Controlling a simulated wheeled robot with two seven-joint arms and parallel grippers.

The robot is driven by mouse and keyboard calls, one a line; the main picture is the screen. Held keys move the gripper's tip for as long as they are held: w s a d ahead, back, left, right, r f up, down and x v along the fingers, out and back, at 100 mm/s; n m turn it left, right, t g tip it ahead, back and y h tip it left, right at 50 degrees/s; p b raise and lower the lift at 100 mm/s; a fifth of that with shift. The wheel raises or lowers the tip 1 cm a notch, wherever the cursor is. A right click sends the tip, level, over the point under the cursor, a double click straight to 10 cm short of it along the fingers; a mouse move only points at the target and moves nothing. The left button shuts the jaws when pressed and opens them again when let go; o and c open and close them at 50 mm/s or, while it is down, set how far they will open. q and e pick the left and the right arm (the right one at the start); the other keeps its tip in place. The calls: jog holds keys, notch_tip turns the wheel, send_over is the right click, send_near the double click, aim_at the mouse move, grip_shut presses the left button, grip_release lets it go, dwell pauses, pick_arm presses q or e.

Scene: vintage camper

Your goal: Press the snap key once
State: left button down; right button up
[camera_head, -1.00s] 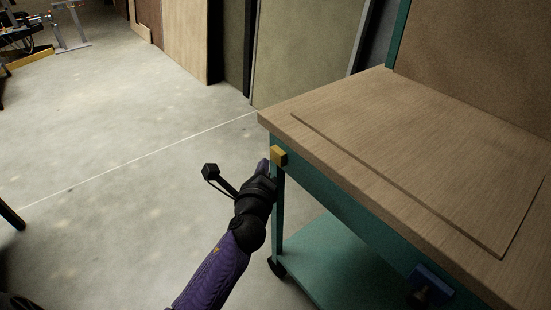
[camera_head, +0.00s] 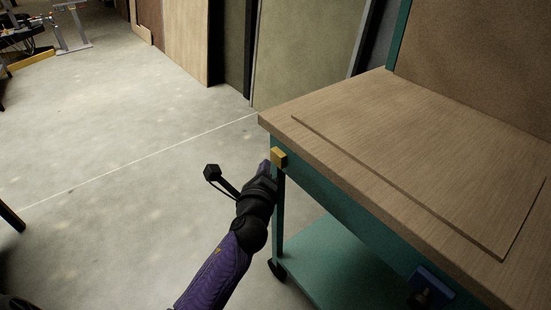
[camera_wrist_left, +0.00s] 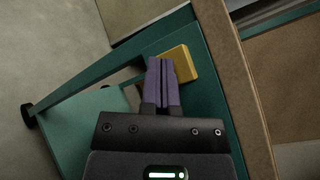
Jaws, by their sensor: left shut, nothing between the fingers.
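A small yellow block (camera_head: 279,157), which looks like the snap key, sits on the teal front of the workbench (camera_head: 330,200) at its left corner, just under the wooden top. My left gripper (camera_head: 264,167) is at the left of it in the head view, with shut, empty fingers. In the left wrist view the purple fingertips (camera_wrist_left: 161,66) lie together and overlap the left edge of the yellow block (camera_wrist_left: 180,64). I cannot tell whether they touch it. My right gripper is not in view.
The wooden top (camera_head: 400,150) has a raised board and is bare. A blue plate with a dark part (camera_head: 431,281) is on the bench front at lower right. A teal lower shelf (camera_head: 335,270) juts out below.

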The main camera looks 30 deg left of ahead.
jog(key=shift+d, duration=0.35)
pick_arm(q)
jog(key=shift+w, duration=0.1)
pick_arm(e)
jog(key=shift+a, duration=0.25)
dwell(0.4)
pick_arm(q)
jog(key=shift+w+d, duration=0.15)
jog(key=shift+w, duration=0.15)
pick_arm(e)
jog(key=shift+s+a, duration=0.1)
